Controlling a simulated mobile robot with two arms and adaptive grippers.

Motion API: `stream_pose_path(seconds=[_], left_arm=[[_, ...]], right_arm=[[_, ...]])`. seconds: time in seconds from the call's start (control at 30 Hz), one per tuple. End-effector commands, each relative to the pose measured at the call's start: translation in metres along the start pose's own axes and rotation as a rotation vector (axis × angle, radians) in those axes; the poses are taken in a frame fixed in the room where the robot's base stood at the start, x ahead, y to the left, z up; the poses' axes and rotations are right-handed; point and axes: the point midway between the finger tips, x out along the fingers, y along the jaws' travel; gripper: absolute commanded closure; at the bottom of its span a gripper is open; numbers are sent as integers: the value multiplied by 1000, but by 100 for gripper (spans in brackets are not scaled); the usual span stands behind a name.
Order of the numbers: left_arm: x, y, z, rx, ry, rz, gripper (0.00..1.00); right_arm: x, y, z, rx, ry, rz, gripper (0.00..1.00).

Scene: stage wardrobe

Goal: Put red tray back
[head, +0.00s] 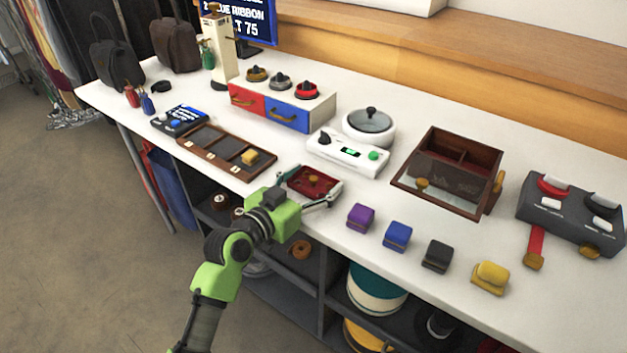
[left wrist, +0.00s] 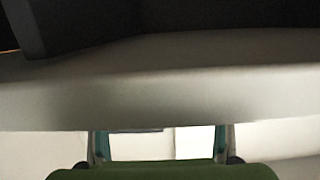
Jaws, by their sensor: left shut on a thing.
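The red tray (head: 326,184) is a small shallow tray with a brown knob in its middle, near the front edge of the white counter. My left gripper (head: 307,186) has its two fingers on either side of the tray and is shut on it. Whether the tray touches the counter I cannot tell. In the left wrist view the fingers (left wrist: 160,146) show at the bottom, but the tray is not clear there. A dark wooden box (head: 432,141) with red-lined compartments stands to the right. My right gripper is not in view.
Purple (head: 361,217), blue (head: 397,236), dark (head: 437,256) and yellow (head: 490,277) blocks line the front edge. A white control panel (head: 347,152) and a round lidded pot (head: 369,126) stand behind the tray. A divided wooden case (head: 215,150) lies to the left.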

Motion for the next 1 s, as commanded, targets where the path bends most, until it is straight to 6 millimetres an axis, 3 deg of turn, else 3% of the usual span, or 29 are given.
stream_pose_path(seconds=[0.03, 0.1, 0.57, 0.67, 1.0], left_arm=[[0, 0, 0, 0, 0, 0, 24], [0, 0, 0, 0, 0, 0, 13], [0, 0, 1, -1, 1, 0, 13], [1, 0, 3, -3, 1, 0, 13], [-82, 3, 4, 5, -2, 1, 13]], right_arm=[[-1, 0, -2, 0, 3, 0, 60], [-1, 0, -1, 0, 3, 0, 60], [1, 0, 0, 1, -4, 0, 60], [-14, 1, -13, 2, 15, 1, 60], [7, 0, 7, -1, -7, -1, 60]])
